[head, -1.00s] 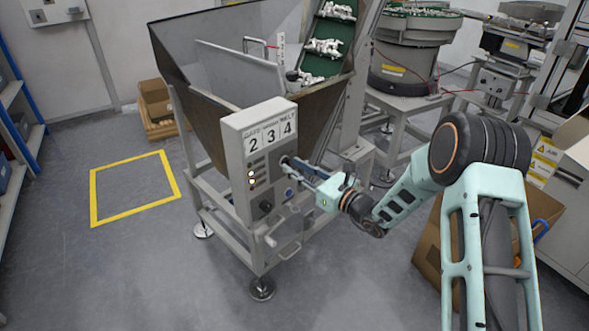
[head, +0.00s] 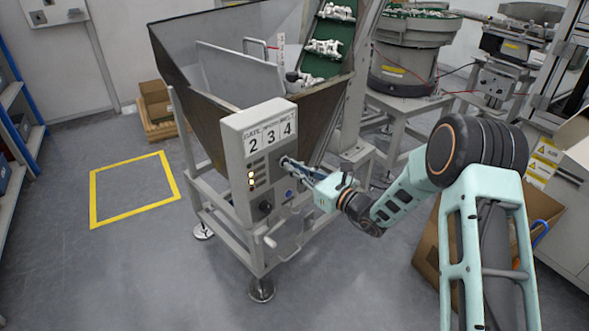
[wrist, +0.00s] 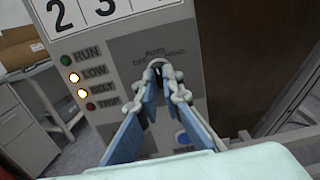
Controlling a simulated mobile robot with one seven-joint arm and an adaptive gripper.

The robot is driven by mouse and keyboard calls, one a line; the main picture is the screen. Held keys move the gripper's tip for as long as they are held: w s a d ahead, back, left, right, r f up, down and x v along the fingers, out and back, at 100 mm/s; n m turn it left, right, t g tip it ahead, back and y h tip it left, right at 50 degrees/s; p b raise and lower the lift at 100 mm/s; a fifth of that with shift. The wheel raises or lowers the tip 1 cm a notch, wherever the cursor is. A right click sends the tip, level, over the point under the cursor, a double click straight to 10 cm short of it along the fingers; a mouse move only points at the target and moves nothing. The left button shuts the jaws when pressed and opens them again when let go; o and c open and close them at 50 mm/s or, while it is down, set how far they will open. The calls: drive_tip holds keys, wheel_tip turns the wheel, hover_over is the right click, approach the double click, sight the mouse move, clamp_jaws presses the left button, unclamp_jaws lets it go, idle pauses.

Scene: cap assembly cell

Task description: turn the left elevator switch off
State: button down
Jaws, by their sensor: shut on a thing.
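The grey control box (head: 236,158) is on the front of the elevator hopper. Its selector switch (wrist: 157,64) shows in the wrist view, with OFF, AUTO and HAND lettered around it. My gripper (wrist: 159,80) is shut on this switch, one fingertip on each side of the knob. In the head view my gripper (head: 287,163) reaches the box face from the right. The fingers cover much of the knob, so I cannot tell exactly which label it points to.
Beside the switch are indicator lamps (wrist: 74,78); LOW and BELT are lit. A blue button (wrist: 183,138) lies below the fingers, and a black knob (head: 266,207) is lower on the box. The hopper (head: 190,110) rises behind. Floor at left is clear.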

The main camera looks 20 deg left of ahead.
drive_tip(key=shift+f, duration=0.1)
drive_tip(key=n+b, duration=0.8)
drive_tip(key=b, duration=0.2)
drive_tip(key=shift+n, duration=0.3)
drive_tip(key=shift+b, duration=0.4)
drive_tip(key=c, duration=2.1)
unclamp_jaws()
